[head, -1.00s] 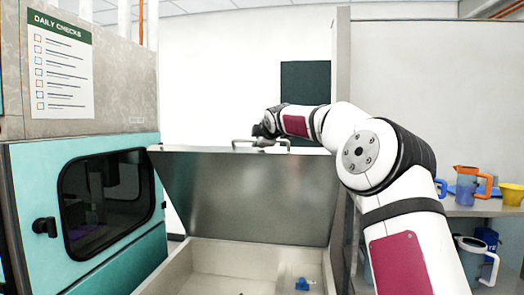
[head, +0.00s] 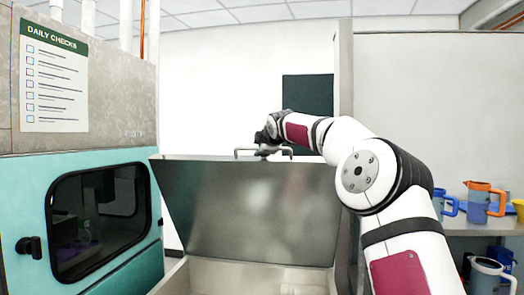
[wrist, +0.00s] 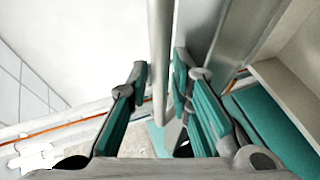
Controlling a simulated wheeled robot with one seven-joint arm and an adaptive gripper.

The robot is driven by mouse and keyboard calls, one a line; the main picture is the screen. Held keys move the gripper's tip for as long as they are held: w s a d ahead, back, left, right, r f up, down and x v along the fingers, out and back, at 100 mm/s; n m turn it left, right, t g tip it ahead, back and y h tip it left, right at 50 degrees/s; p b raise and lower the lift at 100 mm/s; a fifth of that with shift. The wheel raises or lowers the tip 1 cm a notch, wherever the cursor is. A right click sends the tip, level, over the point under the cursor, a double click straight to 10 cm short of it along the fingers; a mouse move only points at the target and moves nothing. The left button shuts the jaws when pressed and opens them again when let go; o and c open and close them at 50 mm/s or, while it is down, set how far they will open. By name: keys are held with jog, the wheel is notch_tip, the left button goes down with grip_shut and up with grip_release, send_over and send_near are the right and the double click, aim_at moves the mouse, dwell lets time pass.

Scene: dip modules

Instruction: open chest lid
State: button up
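The chest lid (head: 262,215) is a grey metal panel, raised steeply above the chest (head: 262,276). Its top edge looks wider than its bottom edge, so it seems to lean toward me. The lid handle (head: 240,152) is a metal bar on its top edge.
A teal machine (head: 95,225) with a dark window stands close on the left. A pale partition (head: 425,110) rises on the right, with a shelf holding jugs, including an orange-handled one (head: 478,200). A dark green panel (head: 305,95) hangs on the wall behind my arm.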

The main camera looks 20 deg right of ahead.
jog(key=v, duration=1.2)
jog(key=shift+a, duration=0.1)
dwell(0.4)
jog(key=s+a+f+m+g, duration=0.3)
jog(key=s+a+f, duration=0.5)
jog(key=s+a, duration=0.3)
jog(key=s+a+f+m+g, duration=0.1)
jog(key=s+a+f+m, duration=0.1)
jog(key=s+f, duration=0.4)
jog(key=s+a+f+m+g+y, duration=0.1)
jog(key=s+f+m, duration=0.4)
jog(key=s, duration=1.2)
jog(key=s+a+f+m+g+y, duration=0.1)
jog(key=s+a+f+m+g, duration=0.2)
jog(key=s+f, duration=0.5)
jog(key=s+m, duration=0.1)
jog(key=s, duration=0.2)
jog(key=shift+s, duration=0.15)
